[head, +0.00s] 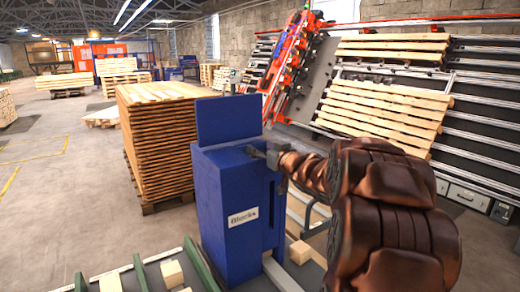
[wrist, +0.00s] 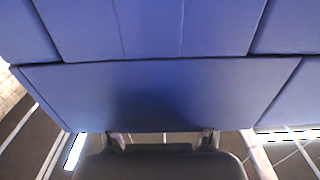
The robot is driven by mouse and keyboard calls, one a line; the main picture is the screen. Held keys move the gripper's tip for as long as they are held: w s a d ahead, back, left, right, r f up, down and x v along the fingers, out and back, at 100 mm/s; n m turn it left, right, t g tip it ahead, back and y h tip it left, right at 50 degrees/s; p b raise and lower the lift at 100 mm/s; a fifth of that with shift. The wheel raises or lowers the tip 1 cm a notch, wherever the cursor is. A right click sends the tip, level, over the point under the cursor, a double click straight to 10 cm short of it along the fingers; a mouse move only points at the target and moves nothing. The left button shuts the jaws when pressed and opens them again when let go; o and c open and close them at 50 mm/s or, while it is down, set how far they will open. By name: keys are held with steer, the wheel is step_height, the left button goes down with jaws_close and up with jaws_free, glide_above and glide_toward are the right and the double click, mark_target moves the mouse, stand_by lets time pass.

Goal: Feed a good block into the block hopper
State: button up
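The block hopper (head: 238,230) is a tall blue box with a raised back panel and a white label reading roughly "Blocks". My gripper (head: 256,152) is over the hopper's top, at its right side. In the wrist view blue hopper panels fill most of the picture, and my gripper's two fingertips (wrist: 161,138) stand apart at the bottom with no block visible between them. Pale wooden blocks lie low in the head view: one block (head: 172,274) left of the hopper, another block (head: 110,283) farther left, and one (head: 300,252) right of it. The hopper's inside is hidden.
A tall stack of wooden pallets (head: 158,145) stands close behind the hopper on the left. A slanted rack with slatted pallets (head: 385,100) and an orange gantry (head: 290,60) stand at the right. Open floor (head: 60,215) lies to the left.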

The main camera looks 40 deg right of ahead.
steer(key=o, duration=0.3)
steer(key=s, duration=1.2)
steer(key=shift+a, duration=0.35)
stand_by(0.8)
